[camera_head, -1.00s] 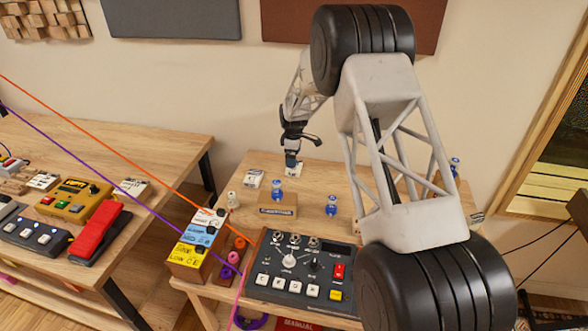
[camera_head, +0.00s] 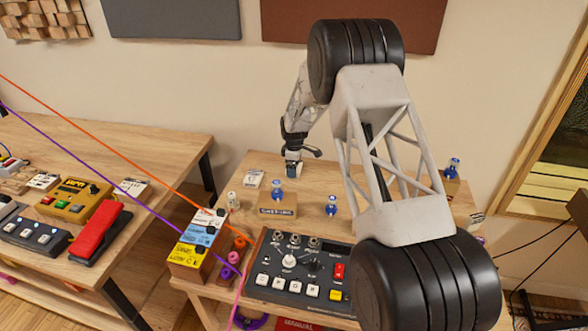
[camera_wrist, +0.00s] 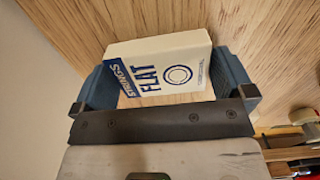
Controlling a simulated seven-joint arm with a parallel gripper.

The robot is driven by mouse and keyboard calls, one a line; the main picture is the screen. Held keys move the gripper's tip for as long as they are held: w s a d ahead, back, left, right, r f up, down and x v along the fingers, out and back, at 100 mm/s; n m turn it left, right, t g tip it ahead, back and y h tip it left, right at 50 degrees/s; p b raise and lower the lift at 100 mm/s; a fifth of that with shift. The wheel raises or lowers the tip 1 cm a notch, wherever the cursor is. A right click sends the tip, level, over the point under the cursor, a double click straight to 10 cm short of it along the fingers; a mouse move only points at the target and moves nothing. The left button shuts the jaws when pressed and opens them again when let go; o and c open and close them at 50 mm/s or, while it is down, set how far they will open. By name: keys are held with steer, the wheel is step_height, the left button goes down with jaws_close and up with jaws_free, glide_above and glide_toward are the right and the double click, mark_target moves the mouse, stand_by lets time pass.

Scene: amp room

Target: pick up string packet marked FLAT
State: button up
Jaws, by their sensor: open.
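The white string packet with blue print reading FLAT and STRINGS (camera_wrist: 160,65) lies on the wooden table top in the wrist view. My gripper (camera_wrist: 162,70) is open, with one blue finger on each side of the packet. Small gaps seem to remain between packet and fingers; I cannot tell if either touches. In the head view my gripper (camera_head: 292,170) is low over the back of the right table (camera_head: 325,178), and the packet there is largely hidden by it.
Another small white packet (camera_head: 253,178) lies to the left of my gripper. Blue-topped bottles (camera_head: 277,190) (camera_head: 331,205) and a wooden block with a label (camera_head: 277,209) stand in front. A grey pedalboard unit (camera_head: 300,265) and stacked coloured boxes (camera_head: 196,240) are nearer.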

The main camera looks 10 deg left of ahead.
steer(key=c, duration=0.6)
steer(key=shift+r, duration=0.15)
steer(key=shift+r, duration=4.9)
